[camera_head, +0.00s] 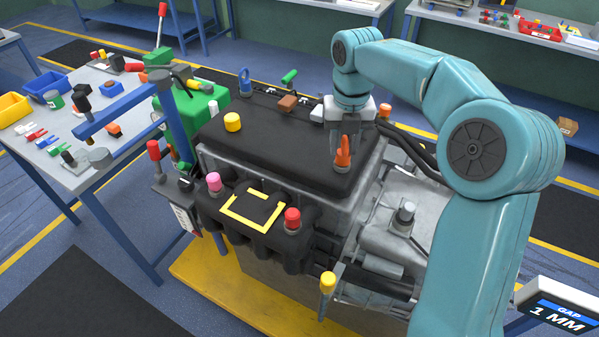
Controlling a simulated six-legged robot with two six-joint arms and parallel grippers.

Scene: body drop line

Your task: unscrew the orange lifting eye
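The orange lifting eye (343,154) stands upright on the black top cover of the engine (290,150), near its right side. My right arm comes in from the right, and my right gripper (347,142) points straight down over the eye. Its grey fingers are around the upper part of the eye and partly hide it. I cannot tell whether they touch it or are clear of it. My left gripper is not in view.
A yellow cap (232,122), a pink cap (214,182) and a red cap (292,219) stick up from the engine. A blue post with an arm (128,108) stands left of it. A tool table (105,160) is at the left; a gap display (560,308) is at lower right.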

